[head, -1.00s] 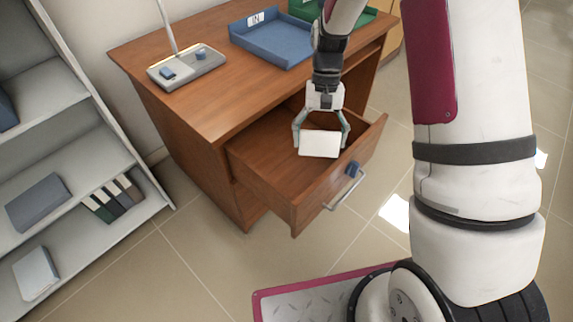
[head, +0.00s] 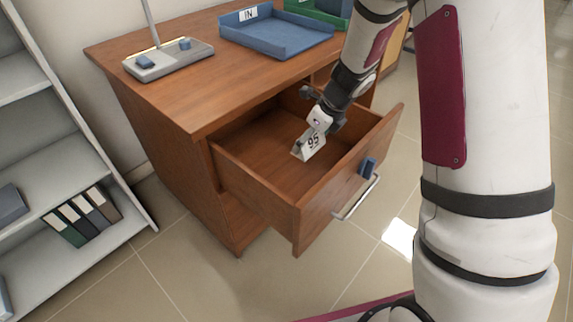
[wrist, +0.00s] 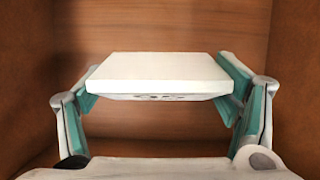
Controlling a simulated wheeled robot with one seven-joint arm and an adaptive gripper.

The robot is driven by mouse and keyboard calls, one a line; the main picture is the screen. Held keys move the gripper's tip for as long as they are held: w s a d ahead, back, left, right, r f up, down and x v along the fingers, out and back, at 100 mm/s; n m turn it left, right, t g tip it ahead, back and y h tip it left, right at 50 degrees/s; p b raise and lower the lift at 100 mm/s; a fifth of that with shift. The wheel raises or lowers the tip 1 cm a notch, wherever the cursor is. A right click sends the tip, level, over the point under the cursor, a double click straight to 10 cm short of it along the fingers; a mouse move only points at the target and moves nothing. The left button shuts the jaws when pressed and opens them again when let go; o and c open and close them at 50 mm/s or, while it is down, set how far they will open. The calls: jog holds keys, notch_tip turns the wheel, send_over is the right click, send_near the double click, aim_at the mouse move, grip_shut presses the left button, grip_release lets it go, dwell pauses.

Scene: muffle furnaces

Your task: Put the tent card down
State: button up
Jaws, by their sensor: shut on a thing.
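The tent card (head: 311,143) is white with the dark number 95 on its face. My gripper (head: 317,124) reaches down into the drawer and is shut on the card. In the wrist view, the card (wrist: 158,73) spans between the two teal-padded fingers of my gripper (wrist: 165,98), with brown wood behind it. I cannot tell whether the card's lower edge touches the drawer floor.
On the desk top (head: 190,85) stand a blue IN tray (head: 275,38), a green tray (head: 322,10) and a lamp base (head: 168,60). A shelf with binders (head: 82,215) is at left.

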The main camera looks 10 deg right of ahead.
aim_at(303, 170)
jog(key=shift+w+f+b, duration=0.1)
jog(key=shift+f+b, duration=2.95)
jog(key=shift+f, duration=2)
jog(key=shift+f, duration=0.1)
jog(key=o, duration=1.2)
jog(key=shift+d+r, duration=0.15)
jog(key=shift+r, duration=0.35)
jog(key=p+v, duration=0.6)
jog(key=v, duration=0.5)
jog(key=shift+s+r, duration=0.2)
